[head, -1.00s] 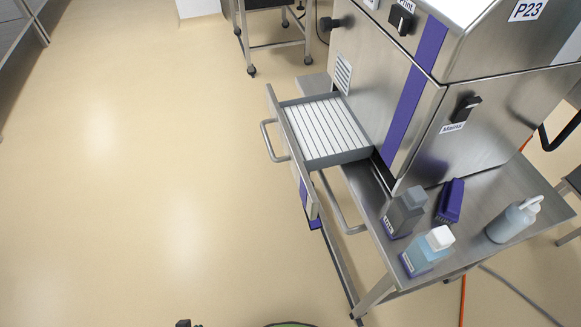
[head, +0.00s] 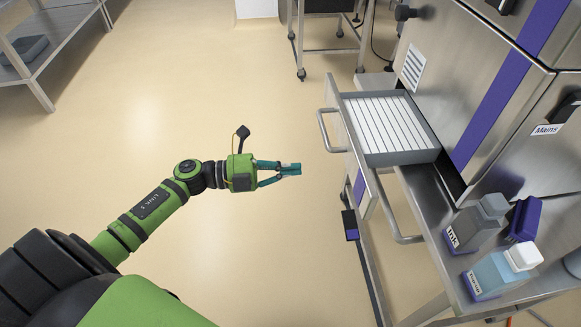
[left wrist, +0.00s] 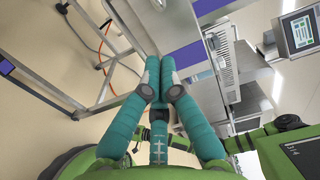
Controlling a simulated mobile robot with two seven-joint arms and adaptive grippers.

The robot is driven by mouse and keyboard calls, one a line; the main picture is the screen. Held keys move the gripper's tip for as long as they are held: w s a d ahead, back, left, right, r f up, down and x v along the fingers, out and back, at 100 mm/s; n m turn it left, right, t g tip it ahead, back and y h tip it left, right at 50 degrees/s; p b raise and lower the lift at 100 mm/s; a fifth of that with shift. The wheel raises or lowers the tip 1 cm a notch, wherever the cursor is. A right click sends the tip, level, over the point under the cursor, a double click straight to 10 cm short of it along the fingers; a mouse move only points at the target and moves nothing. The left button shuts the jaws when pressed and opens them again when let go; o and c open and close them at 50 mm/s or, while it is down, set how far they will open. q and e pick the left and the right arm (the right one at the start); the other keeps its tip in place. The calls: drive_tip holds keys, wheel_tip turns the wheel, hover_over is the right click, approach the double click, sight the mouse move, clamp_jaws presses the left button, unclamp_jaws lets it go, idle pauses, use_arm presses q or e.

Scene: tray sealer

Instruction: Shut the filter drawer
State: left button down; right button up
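The filter drawer (head: 399,157) stands pulled out from the left side of the steel machine in the head view. White filter slats (head: 384,122) lie in its grey tray. Its front panel carries a bar handle (head: 324,131) on the outer face. My left gripper (head: 299,169) is left of the drawer front and below the handle in the picture, apart from both. Its teal fingers are together with nothing visible between them; the left wrist view also shows the fingertips (left wrist: 160,80) touching. My right gripper is not in view.
The steel machine (head: 455,85) stands on a steel table. An ink bottle (head: 477,222), a pale blue bottle (head: 500,274) and a purple block (head: 525,218) stand on the tabletop. A second bar handle (head: 405,238) sticks out below the drawer. The floor (head: 240,80) to the left is clear.

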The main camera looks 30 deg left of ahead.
sight(349, 164)
use_arm(q)
drive_tip(key=x, duration=1)
drive_tip(key=shift+p, duration=0.4)
drive_tip(key=shift+w+d, duration=0.1)
drive_tip(key=shift+w, duration=0.05)
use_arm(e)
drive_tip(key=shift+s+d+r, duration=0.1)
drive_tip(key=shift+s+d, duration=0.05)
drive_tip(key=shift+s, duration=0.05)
use_arm(q)
drive_tip(key=shift+d, duration=0.1)
drive_tip(key=shift+w+d, duration=0.2)
drive_tip(key=shift+d, duration=0.1)
drive_tip(key=b+x, duration=0.3)
drive_tip(key=x, duration=1.5)
drive_tip(key=shift+w+f, duration=0.15)
drive_tip(key=shift+w+d, duration=0.15)
drive_tip(key=shift+d, duration=0.15)
drive_tip(key=shift+d+r, duration=0.1)
drive_tip(key=shift+r, duration=0.1)
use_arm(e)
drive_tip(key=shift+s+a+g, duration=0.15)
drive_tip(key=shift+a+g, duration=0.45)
use_arm(q)
drive_tip(key=shift+r, duration=0.1)
